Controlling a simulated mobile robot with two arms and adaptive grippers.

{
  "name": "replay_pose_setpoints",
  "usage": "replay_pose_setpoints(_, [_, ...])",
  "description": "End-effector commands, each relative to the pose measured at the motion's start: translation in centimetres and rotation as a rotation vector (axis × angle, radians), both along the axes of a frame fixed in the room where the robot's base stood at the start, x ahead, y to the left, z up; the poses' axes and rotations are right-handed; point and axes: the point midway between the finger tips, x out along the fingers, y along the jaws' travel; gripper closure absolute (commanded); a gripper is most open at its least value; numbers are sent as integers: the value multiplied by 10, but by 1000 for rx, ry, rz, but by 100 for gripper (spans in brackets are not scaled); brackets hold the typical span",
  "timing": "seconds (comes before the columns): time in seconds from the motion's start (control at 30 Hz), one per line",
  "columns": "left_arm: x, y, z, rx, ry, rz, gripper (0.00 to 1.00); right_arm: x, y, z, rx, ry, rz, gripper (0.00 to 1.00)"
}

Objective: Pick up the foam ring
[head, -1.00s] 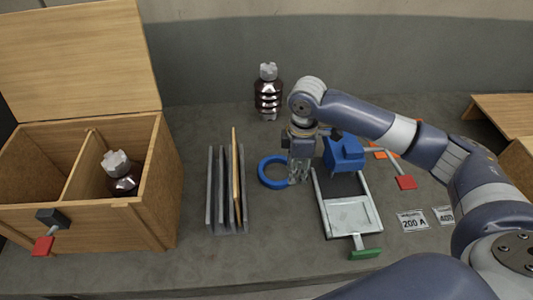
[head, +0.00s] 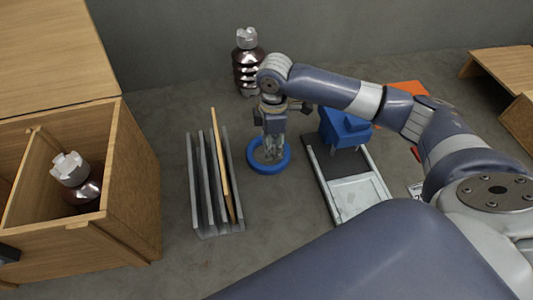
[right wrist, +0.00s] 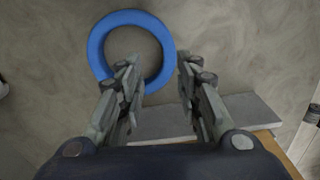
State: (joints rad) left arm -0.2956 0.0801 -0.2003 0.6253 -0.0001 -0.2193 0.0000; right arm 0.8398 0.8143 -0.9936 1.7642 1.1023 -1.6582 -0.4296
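The blue foam ring (head: 283,164) lies flat on the grey table, between the slotted rack and the blue device. In the right wrist view the ring (right wrist: 97,48) shows ahead of the fingertips, almost whole. My right gripper (head: 269,157) points down over the ring and hides part of its far side. I cannot tell whether a fingertip touches the ring.
A grey slotted rack (head: 205,217) with a wooden board (head: 220,165) stands left of the ring. The blue device (head: 343,128) and its light tray (head: 357,196) are at right. A brown insulator (head: 247,72) stands behind. A wooden box (head: 130,190) is at far left.

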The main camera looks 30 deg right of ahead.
Motion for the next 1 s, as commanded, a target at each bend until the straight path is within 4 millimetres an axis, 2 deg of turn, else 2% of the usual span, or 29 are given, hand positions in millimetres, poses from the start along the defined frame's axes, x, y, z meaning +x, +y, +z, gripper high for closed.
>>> replay_pose_setpoints(0.1, [-2,0,-1,-1,2,0,60,-1,1,-20,1,3,0,68])
replay_pose_setpoints(0.37, [-9,0,-3,1,13,0,60,-3,3,-41,0,2,2,68])
replay_pose_setpoints(0.63, [-9,1,-4,1,13,1,60,-6,9,-79,-1,1,1,68])
replay_pose_setpoints(0.93, [-8,0,-4,1,12,1,60,-6,9,-86,0,-1,2,68])
replay_pose_setpoints(0.97, [-8,0,-4,1,12,1,60,-6,9,-86,0,-1,2,70])
replay_pose_setpoints(1.0, [-8,0,-4,1,12,1,60,-6,9,-86,-1,-1,2,79])
